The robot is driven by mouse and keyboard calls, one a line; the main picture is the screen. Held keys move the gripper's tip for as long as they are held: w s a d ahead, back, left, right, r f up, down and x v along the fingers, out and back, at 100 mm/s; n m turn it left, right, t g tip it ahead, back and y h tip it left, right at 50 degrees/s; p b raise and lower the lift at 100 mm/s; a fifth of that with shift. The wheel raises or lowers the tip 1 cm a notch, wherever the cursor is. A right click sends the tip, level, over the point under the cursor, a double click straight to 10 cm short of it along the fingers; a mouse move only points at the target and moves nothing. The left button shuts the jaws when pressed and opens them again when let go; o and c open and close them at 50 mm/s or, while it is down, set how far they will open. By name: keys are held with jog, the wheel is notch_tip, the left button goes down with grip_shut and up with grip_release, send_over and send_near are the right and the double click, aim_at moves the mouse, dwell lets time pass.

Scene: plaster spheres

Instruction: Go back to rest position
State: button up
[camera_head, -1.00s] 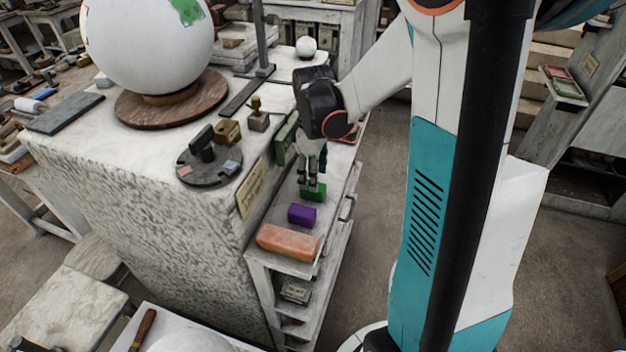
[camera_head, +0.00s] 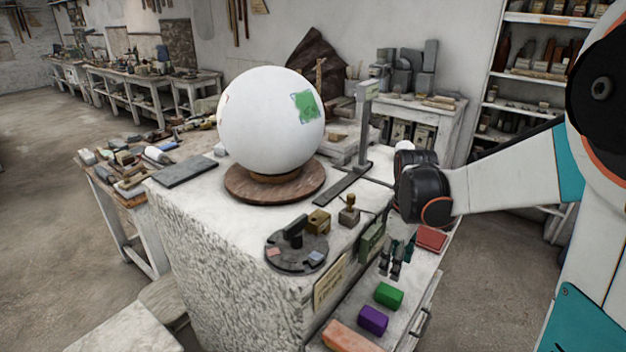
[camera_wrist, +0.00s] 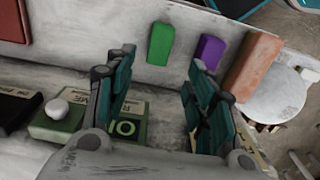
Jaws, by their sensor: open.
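My gripper (camera_head: 391,268) is in the right half of the head view, pointing down above the narrow side shelf of the stone block. In the wrist view my gripper (camera_wrist: 162,65) shows its two teal-padded fingers spread apart with nothing between them. A green block (camera_head: 389,294) lies on the shelf just below the fingertips, apart from them; it also shows in the wrist view (camera_wrist: 160,43). My forearm (camera_head: 505,185) reaches in from the right.
A purple block (camera_head: 373,320) and an orange brick (camera_head: 350,338) lie in front of the green block. A large white sphere (camera_head: 270,120) stands on a round wooden base (camera_head: 250,192). A post (camera_head: 362,130) rises near my wrist. Floor at right is clear.

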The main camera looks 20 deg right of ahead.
jog(key=s+a+r+m+t, duration=0.35)
jog(key=a+r, duration=0.45)
jog(key=a, duration=0.3)
jog(key=s+a+f+m+t+b, duration=0.2)
jog(key=s+a+m+t+b, duration=0.1)
jog(key=s, duration=0.6)
jog(key=shift+s+m, duration=0.15)
jog(key=shift+m, duration=0.3)
jog(key=shift+t, duration=0.25)
